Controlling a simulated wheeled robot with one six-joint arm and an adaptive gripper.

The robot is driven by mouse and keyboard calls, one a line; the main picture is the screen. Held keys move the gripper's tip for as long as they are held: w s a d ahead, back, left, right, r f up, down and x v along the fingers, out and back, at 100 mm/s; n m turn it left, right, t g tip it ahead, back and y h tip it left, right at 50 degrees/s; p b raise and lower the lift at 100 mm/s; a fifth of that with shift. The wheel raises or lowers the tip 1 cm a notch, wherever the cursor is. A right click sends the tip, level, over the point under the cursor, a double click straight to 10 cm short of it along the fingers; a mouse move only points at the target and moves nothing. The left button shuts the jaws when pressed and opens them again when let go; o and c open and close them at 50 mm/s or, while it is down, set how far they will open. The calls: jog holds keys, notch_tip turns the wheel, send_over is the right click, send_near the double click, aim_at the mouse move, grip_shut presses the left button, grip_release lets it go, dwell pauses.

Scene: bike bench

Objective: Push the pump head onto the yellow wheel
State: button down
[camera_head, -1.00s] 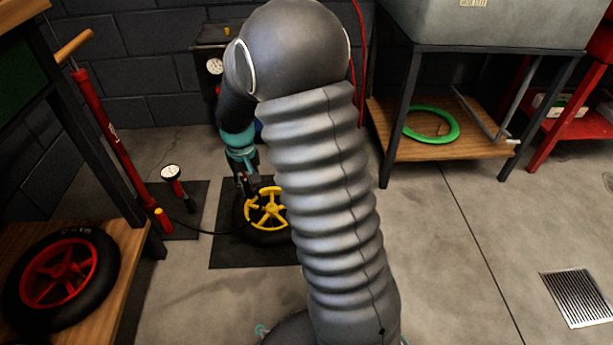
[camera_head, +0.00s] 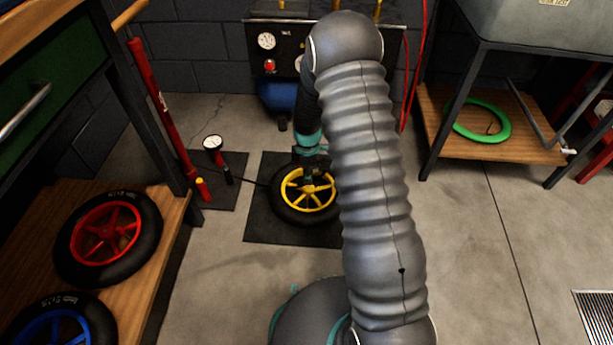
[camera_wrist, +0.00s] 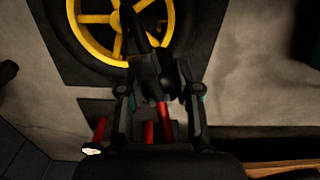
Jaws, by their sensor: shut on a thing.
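The yellow wheel (camera_head: 293,203), with a black tyre, lies flat on a dark mat on the floor; its yellow rim (camera_wrist: 76,28) also shows in the wrist view. My gripper (camera_head: 312,178) is low over the far side of this wheel, with my arm covering the wheel's right part. In the wrist view, my gripper (camera_wrist: 160,82) is shut on a small dark piece, the pump head (camera_wrist: 158,72), beside the rim. A dark hose (camera_wrist: 128,22) arcs from there across the spokes. Whether the pump head touches the wheel or its valve cannot be told.
A red floor pump (camera_head: 158,105) with a gauge (camera_head: 213,143) stands left of the mat (camera_head: 262,232). Red (camera_head: 108,232) and blue (camera_head: 55,328) wheels lie on the wooden shelf at left. A green ring (camera_head: 480,125) lies on the right shelf.

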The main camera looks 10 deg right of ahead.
jog(key=shift+a+f+n+b, duration=0.1)
jog(key=shift+f+n+b, duration=0.7)
jog(key=shift+f, duration=1.45)
jog(key=shift+f+n+b, duration=0.55)
jog(key=shift+f+n, duration=0.35)
jog(key=shift+f, duration=1.35)
jog(key=shift+f+b, duration=0.85)
jog(key=shift+f, duration=0.75)
jog(key=c, duration=0.7)
grip_release()
notch_tip(320, 180, up, 12)
